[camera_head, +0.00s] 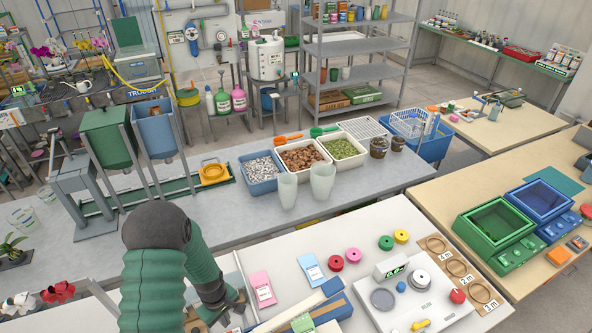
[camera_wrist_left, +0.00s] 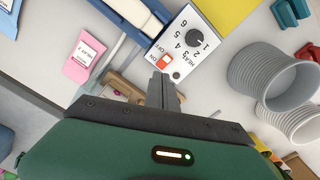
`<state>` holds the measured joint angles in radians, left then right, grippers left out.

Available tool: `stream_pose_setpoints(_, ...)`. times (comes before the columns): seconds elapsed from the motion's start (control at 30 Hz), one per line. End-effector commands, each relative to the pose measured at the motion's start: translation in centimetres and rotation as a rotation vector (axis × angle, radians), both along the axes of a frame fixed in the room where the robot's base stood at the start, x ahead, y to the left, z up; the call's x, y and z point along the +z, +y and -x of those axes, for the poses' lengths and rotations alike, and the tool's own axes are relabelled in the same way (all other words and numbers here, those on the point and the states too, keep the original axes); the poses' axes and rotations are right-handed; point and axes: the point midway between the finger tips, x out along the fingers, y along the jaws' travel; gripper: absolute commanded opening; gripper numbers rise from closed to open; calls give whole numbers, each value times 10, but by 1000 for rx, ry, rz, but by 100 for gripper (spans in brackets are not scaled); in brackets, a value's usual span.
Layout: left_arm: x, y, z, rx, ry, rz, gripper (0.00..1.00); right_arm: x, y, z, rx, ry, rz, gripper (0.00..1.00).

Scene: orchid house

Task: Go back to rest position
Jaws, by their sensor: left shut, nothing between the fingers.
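My left arm (camera_head: 170,262) in its green sleeve comes in from the lower left of the head view. My left gripper (camera_head: 236,305) hangs low over the front edge of the white-topped bench, partly hidden by the arm. In the left wrist view the two dark fingers (camera_wrist_left: 163,88) are shut together, with nothing between them. Past their tips is a white control box (camera_wrist_left: 172,52) with a dark knob (camera_wrist_left: 185,20) and an orange ON/OFF switch. I cannot tell whether the fingers touch it. My right gripper is in neither view.
A pink packet (camera_head: 262,288) and a blue packet (camera_head: 311,268) lie near the gripper; the pink one also shows in the wrist view (camera_wrist_left: 81,59). Ribbed grey cylinders (camera_wrist_left: 270,75) stand at right there. A grey bench (camera_head: 230,218) with bins and translucent cups (camera_head: 322,183) lies beyond.

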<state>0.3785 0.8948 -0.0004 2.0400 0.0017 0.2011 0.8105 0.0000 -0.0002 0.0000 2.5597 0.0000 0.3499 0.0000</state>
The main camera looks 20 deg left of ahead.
Motion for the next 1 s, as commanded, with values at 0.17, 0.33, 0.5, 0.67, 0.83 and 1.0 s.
stream_pose_setpoints(0.17,3,-34,-11,-287,-60,-27,0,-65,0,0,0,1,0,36)
stream_pose_setpoints(0.33,15,-85,3,-696,-127,-71,0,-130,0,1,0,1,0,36)
stream_pose_setpoints(0.5,18,-121,32,-1033,-179,-114,0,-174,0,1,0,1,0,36)
stream_pose_setpoints(0.67,22,-134,47,-1176,-199,-136,0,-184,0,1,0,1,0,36)
stream_pose_setpoints(0.83,26,-134,48,-1190,-198,-136,0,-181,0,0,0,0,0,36)
stream_pose_setpoints(1.0,26,-135,48,-1188,-198,-136,0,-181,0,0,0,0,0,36)
